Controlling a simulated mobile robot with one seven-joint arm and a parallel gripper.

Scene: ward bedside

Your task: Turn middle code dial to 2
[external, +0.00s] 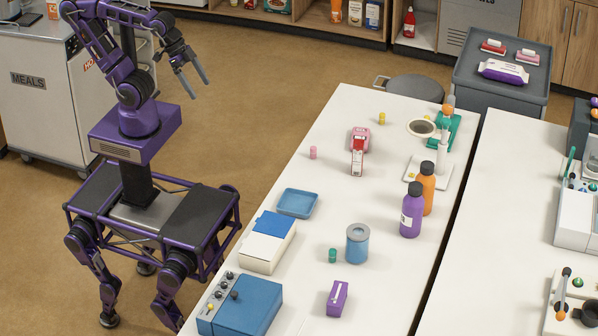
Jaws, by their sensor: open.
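A blue box (252,304) with a grey panel stands at the near left corner of the white table. Small dark dials (223,285) sit in a row on the panel, with a yellow button (211,306) at its near end. I take these to be the code dials, but their numbers are too small to read. A brownish knob (234,295) shows beside the row. My gripper (198,90) is open and empty, raised high above the floor at the upper left, far from the box and touching nothing.
The white table (316,218) also holds a white and blue box (268,243), a blue tray (297,203), a blue canister (357,243), a purple box (338,298) and two bottles (412,210). A meals cart (40,105) stands behind my body. Open floor lies between my body and the table's far end.

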